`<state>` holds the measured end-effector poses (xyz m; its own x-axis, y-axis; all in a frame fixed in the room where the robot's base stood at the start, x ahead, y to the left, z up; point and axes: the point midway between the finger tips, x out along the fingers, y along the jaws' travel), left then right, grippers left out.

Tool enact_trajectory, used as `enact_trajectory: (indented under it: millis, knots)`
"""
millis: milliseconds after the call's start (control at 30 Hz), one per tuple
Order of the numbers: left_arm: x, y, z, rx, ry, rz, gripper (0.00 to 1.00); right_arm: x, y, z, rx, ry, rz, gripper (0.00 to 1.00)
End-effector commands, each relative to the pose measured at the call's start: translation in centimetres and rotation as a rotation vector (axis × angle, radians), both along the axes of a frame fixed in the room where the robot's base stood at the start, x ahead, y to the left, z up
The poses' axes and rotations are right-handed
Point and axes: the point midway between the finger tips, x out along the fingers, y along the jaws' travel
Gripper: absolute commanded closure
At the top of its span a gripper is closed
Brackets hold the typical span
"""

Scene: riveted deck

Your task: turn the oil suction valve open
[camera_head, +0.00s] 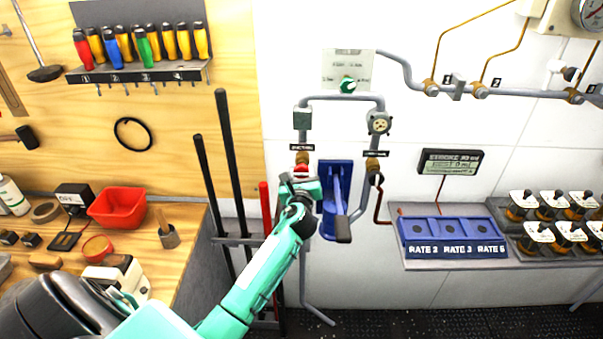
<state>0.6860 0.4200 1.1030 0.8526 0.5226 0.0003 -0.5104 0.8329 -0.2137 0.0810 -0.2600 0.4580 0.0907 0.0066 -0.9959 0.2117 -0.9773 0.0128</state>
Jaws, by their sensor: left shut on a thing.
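The oil suction valve (302,158) is a brass body on the left vertical pipe, under a small black label (302,147) too small to read surely. Its red handle (301,174) shows just below the brass. My left gripper (300,180) reaches up from the lower left and is shut on this handle, hiding much of it. How far the handle is turned cannot be told. My right gripper is not in view.
A blue hand pump (328,180) with a dark-tipped lever (343,229) stands close right of my gripper. Another labelled valve (373,163) sits on the right pipe. A blue tray (455,250) is further right. Long bars (232,160) lean at left.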

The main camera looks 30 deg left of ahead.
Motion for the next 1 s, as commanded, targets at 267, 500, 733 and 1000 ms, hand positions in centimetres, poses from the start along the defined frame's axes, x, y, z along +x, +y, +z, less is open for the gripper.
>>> enact_trajectory:
  millis: [267,500,733,1000]
  knots:
    - [0.0,0.0,-0.2,-0.116,-0.07,0.0,0.8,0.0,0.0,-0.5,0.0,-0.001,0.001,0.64]
    - [-0.1,0.1,-0.3,-0.296,-0.181,0.001,0.8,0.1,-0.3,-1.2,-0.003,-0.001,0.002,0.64]
    - [-0.1,0.1,-0.4,-0.484,-0.295,0.0,0.8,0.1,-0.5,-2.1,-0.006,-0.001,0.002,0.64]
    - [-0.1,0.1,-0.5,-0.703,-0.43,0.0,0.8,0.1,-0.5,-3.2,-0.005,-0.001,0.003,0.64]
